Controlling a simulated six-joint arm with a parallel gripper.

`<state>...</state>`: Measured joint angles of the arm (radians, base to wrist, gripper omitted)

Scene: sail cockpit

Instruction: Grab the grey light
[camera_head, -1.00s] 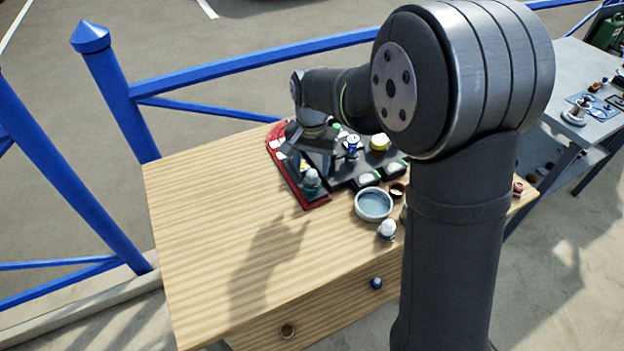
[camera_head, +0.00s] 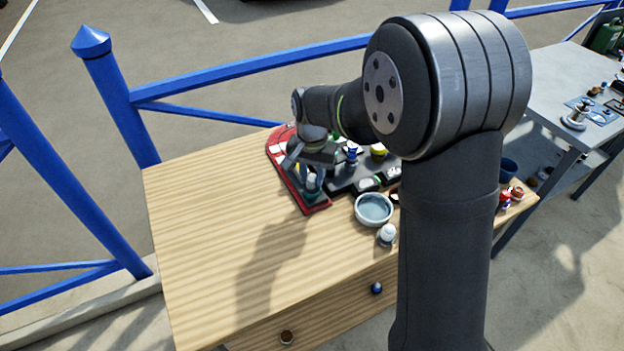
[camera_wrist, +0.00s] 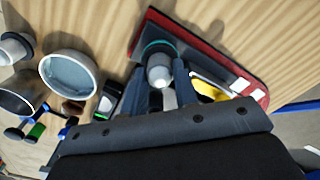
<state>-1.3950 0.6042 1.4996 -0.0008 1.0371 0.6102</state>
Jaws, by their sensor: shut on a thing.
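The grey light (camera_wrist: 159,72) has a pale rounded top and a teal base. It stands at the near end of the red-edged board (camera_wrist: 222,62) in the wrist view. In the head view my gripper mostly hides it, and only its teal base (camera_head: 312,196) shows clearly. My gripper (camera_wrist: 160,78) is shut on the light, with one finger on each side of its pale body. In the head view my gripper (camera_head: 311,172) points down over the board's near end.
A round grey bowl (camera_head: 374,208) and a white-topped item (camera_head: 387,235) stand right of the board. Several small items crowd the dark tray (camera_head: 345,186) behind them. The wooden tabletop (camera_head: 210,230) is clear at left and front. A blue railing (camera_head: 250,62) runs behind.

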